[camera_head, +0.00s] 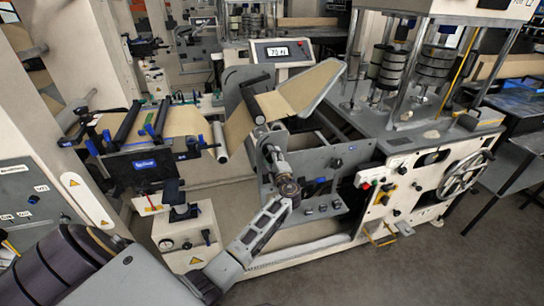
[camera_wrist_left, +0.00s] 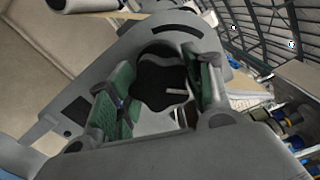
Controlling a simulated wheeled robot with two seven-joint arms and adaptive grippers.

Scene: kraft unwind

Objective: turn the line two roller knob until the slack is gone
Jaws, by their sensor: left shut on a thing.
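The roller knob (camera_wrist_left: 160,82) is black and lobed, and it sits against a grey machine plate (camera_wrist_left: 95,62) in the left wrist view. My left gripper (camera_wrist_left: 152,92) has its green-padded fingers on both sides of the knob and is shut on it. In the head view my left gripper (camera_head: 271,152) reaches up to the front of the unwind frame, and the knob is hard to make out there. The brown kraft web (camera_head: 238,128) runs over the rollers and up onto a slanted plate. My right gripper is not in view.
A small display (camera_head: 277,52) stands behind the rollers; its digits are hard to read. A spoked handwheel (camera_head: 465,172) and a red button (camera_head: 365,186) are on the cream machine at right. Open floor (camera_head: 400,272) lies at lower right.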

